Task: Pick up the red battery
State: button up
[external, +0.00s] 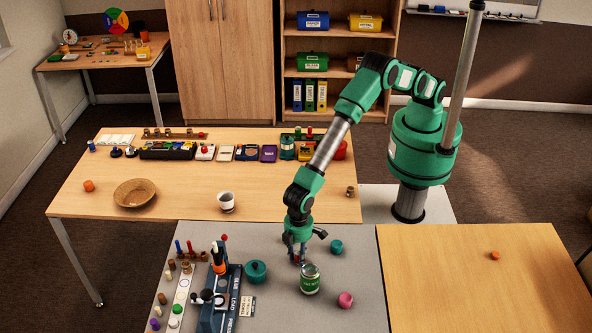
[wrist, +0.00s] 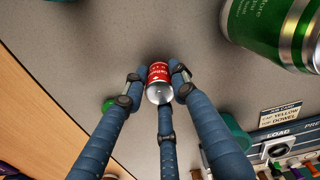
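The red battery (wrist: 158,76) is in the middle of the wrist view, with its silver end towards the camera. The three blue fingers of my gripper (wrist: 160,84) are around it, their tips close beside it. I cannot tell whether all of them press on it. In the external view my gripper (external: 298,257) points down at the grey table, and a small bit of red (external: 297,261) shows between its fingers, low at the surface. Much of the battery is hidden there by the fingers.
A green can (external: 310,281) stands close, right of my gripper. A teal pot (external: 256,272) and a blue press-like device (external: 221,300) are to the left. A pink object (external: 345,300) and a small teal object (external: 336,246) lie to the right. The right wooden table (external: 460,285) is mostly clear.

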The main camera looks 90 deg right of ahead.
grip_shut()
jog(key=shift+r, duration=0.15)
jog(key=shift+r+p, duration=0.55)
jog(key=shift+r, duration=0.95)
jog(key=shift+s+d+r, duration=0.15)
jog(key=shift+r, duration=0.1)
jog(key=s+d+p, duration=0.1)
jog(key=s+d, duration=0.2)
jog(key=d, duration=0.1)
jog(key=s+d+p, duration=0.1)
jog(key=s+d, duration=0.2)
jog(key=d, duration=0.1)
jog(key=s+d+r, duration=0.1)
jog(key=s+d, duration=0.2)
jog(key=s, duration=0.1)
jog(key=shift+s+d+r+p, duration=0.1)
jog(key=shift+d+p, duration=0.3)
